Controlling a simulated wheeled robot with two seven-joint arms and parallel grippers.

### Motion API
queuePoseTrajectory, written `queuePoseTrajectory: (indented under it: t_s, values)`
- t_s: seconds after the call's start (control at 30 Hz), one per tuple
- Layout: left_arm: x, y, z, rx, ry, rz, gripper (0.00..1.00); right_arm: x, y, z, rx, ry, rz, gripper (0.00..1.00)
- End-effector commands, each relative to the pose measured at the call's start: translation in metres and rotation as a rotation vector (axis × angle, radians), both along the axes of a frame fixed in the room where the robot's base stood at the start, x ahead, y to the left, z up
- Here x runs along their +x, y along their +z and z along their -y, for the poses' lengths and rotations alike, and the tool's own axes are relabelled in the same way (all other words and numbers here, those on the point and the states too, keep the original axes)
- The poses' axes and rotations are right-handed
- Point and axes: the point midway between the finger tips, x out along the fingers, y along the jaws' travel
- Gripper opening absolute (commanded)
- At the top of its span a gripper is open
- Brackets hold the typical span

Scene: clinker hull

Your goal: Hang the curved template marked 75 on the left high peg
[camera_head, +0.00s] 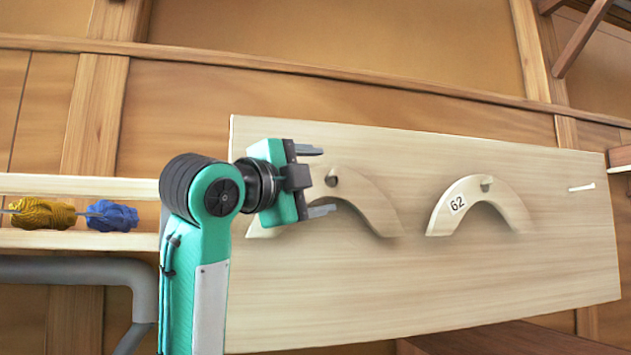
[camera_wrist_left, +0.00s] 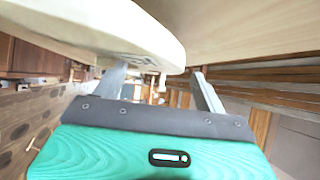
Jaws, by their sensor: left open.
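A pale wooden curved template (camera_head: 372,202) hangs at the left peg (camera_head: 332,178) of the upright board (camera_head: 440,280). Its left part is hidden by my left gripper, and I cannot read a number on it in the head view. Another curved template, marked 62 (camera_head: 490,190), hangs on the middle peg (camera_head: 487,181). My left gripper (camera_head: 316,181) is open in front of the left template, its fingers one above the other. In the left wrist view a pale curved piece (camera_wrist_left: 150,38) with a blurred dark mark lies close by the fingers (camera_wrist_left: 163,85). My right gripper is not in view.
A third peg (camera_head: 582,187) at the board's right is bare. Yellow yarn (camera_head: 42,213) and blue yarn (camera_head: 110,215) sit on a shelf at the left. A grey pipe (camera_head: 70,268) runs below it.

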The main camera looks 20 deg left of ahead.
Motion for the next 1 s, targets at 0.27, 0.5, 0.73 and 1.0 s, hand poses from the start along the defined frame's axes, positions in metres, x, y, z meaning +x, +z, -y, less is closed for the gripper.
queuePoseTrajectory:
  t_s: [0.27, 0.5, 0.73, 1.0]
  values:
    - [-0.038, -0.012, -0.015, 0.0, 0.002, 0.006, 0.72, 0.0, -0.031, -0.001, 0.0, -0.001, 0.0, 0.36]
    - [-0.085, -0.021, -0.033, -0.001, 0.002, 0.006, 0.72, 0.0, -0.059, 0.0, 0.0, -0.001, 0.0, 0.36]
    - [-0.116, -0.024, -0.045, 0.0, 0.002, 0.003, 0.72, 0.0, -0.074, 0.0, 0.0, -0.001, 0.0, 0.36]
    - [-0.126, -0.024, -0.048, -0.001, 0.0, 0.002, 0.72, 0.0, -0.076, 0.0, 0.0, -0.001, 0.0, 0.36]
